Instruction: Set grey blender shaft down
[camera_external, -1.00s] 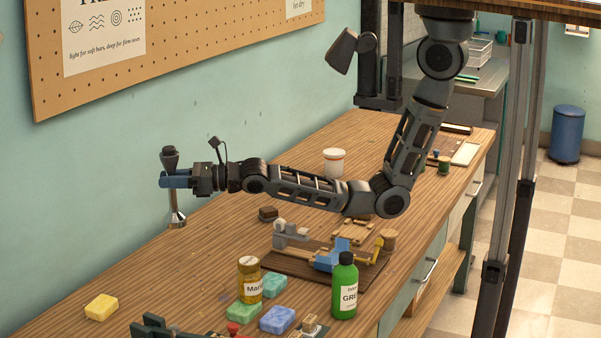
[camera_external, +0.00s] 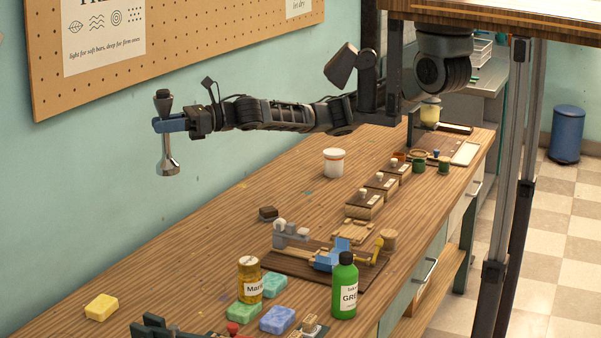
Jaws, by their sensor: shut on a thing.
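The blender shaft (camera_external: 167,153) has a dark grey top and a shiny metal lower part that flares at the bottom. My gripper (camera_external: 170,125) is shut on its upper part, with the blue fingers around it. The shaft hangs upright, well above the wooden workbench (camera_external: 225,235), in front of the teal wall on the left. It touches nothing below. Its top sticks up above the fingers.
A yellow soap bar (camera_external: 101,307) lies at the front left. The bench's left-middle stretch is clear.

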